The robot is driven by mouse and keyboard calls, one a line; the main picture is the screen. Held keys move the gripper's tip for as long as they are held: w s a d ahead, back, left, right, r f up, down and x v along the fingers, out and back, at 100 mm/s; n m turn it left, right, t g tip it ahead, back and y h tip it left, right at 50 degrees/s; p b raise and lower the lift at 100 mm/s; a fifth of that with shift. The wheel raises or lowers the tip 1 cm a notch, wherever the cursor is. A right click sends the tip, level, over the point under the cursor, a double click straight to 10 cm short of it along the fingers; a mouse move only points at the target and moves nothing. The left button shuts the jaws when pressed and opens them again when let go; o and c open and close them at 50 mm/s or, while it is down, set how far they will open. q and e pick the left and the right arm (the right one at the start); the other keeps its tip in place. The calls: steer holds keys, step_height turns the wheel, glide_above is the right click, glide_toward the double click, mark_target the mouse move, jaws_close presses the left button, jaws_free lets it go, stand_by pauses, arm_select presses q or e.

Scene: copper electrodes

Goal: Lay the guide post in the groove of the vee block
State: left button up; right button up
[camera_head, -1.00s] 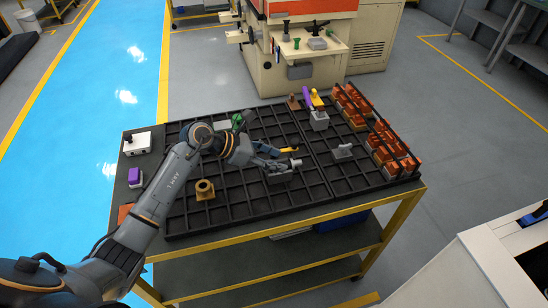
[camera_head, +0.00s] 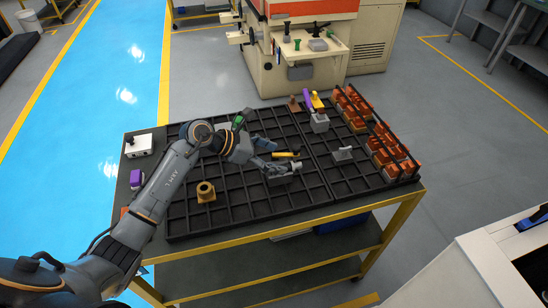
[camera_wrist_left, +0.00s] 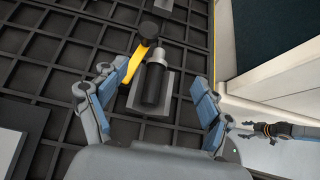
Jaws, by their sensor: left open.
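The guide post (camera_wrist_left: 153,84), a dark cylinder with a silver collar, lies on its side along the grey vee block (camera_wrist_left: 133,98). In the head view the post's silver end (camera_head: 297,165) shows at the right of the block (camera_head: 284,179). The groove itself is hidden under the post. My left gripper (camera_wrist_left: 152,88) is open, its blue-grey fingers on either side of the post and apart from it. In the head view the left gripper (camera_head: 266,163) is just left of the post. My right arm's end (camera_wrist_left: 250,130) shows small in the left wrist view.
A yellow-handled tool (camera_head: 287,154) lies close beside the block. A grey piece (camera_head: 342,153) stands to the right, and a brass bushing (camera_head: 205,191) to the left. Copper parts fill a rack (camera_head: 400,178) at the right. Bare grid cells (camera_head: 240,208) lie in front.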

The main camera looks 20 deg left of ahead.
arm_select(q)
step_height(320, 180, up, 5)
steer(key=shift+r+p, duration=0.2)
steer(key=shift+p, duration=1.05)
